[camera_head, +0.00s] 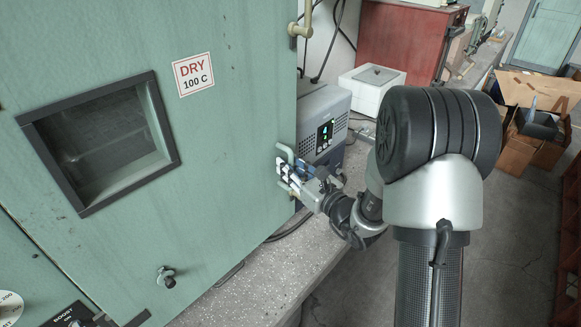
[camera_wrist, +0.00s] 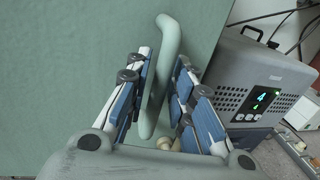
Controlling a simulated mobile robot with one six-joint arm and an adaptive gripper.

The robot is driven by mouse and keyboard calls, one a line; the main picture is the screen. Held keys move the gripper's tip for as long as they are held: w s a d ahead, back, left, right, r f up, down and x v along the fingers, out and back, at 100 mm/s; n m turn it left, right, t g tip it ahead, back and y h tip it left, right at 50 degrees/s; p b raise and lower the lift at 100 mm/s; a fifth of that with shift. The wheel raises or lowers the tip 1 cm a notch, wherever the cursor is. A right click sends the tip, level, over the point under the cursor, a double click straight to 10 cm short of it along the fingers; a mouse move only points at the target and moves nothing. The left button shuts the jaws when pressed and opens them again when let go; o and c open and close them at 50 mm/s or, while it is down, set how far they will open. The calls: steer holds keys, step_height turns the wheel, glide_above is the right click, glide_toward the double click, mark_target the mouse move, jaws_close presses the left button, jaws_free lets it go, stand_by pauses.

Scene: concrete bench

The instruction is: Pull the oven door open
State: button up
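The oven door (camera_head: 225,130) is a large pale green panel with a dark-framed window and a "DRY 100 C" label. I see no gap along its right edge. A pale green bar handle (camera_wrist: 168,38) stands upright off the door's right side; it also shows in the head view (camera_head: 281,149). My gripper (camera_wrist: 163,66) reaches in from the right, with one blue-padded finger on each side of the handle. The fingers are close in against the bar and look shut on it. In the head view, my gripper (camera_head: 284,171) partly covers the handle.
A grey box device (camera_head: 322,112) with a lit display stands just right of the door, close to my gripper. A white box (camera_head: 371,88) and a red cabinet (camera_head: 405,42) are behind it. A knob (camera_head: 166,277) sticks out low on the door.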

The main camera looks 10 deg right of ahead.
jaws_close()
steer(key=shift+d, duration=0.1)
stand_by(0.4)
